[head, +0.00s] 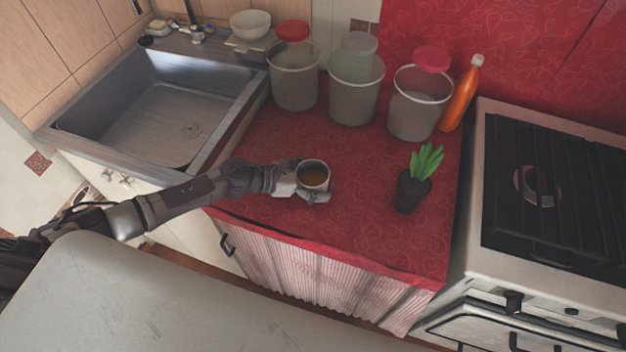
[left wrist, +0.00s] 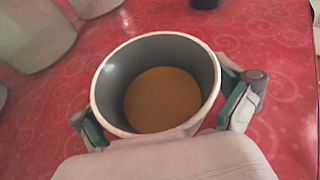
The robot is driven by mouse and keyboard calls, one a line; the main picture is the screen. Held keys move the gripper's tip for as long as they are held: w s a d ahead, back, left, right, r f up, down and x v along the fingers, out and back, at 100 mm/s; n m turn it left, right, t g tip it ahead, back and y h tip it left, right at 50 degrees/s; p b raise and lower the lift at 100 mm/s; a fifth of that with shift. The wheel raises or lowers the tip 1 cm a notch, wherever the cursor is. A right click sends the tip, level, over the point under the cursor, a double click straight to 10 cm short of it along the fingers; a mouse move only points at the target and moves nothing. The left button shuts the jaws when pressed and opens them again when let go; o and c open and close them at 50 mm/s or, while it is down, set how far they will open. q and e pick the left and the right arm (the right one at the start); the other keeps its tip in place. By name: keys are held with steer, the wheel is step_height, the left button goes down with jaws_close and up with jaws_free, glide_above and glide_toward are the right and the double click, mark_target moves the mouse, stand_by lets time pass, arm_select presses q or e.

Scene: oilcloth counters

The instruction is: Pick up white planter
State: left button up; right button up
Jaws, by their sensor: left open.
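The white planter (head: 314,176) is a small round pot with a pale rim, a grey inner wall and brown-orange contents. It stands upright on the red counter. In the left wrist view the planter (left wrist: 160,88) fills the middle of the picture. My left gripper (head: 308,190) is at the planter, with its fingers apart on either side. In the left wrist view the left gripper (left wrist: 168,112) has one fingertip to the left of the pot and one to the right. I cannot tell whether the fingertips touch the wall. My right gripper is not in view.
A dark pot with a green plant (head: 411,190) stands to the right on the red counter (head: 350,235). Three lidded bins (head: 355,95) and an orange bottle (head: 461,95) line the back. A sink (head: 165,115) is left, a stove (head: 550,200) right.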

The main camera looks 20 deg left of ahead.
mark_target(328, 169)
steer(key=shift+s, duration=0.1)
arm_select(q)
steer(key=shift+c, duration=1.2)
steer(key=c, duration=0.9)
steer(key=shift+c, duration=0.2)
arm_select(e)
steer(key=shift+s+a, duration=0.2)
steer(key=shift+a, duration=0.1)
arm_select(q)
steer(key=shift+r, duration=0.1)
step_height(328, 169, up, 4)
steer(key=shift+a+r, duration=0.1)
steer(key=shift+r, duration=0.1)
steer(key=w+d+r+p, duration=0.3)
steer(key=d+r+p, duration=0.2)
steer(key=d, duration=0.6)
steer(key=shift+w+d+r, duration=0.15)
steer(key=shift+w+r, duration=0.1)
steer(key=shift+r, duration=0.45)
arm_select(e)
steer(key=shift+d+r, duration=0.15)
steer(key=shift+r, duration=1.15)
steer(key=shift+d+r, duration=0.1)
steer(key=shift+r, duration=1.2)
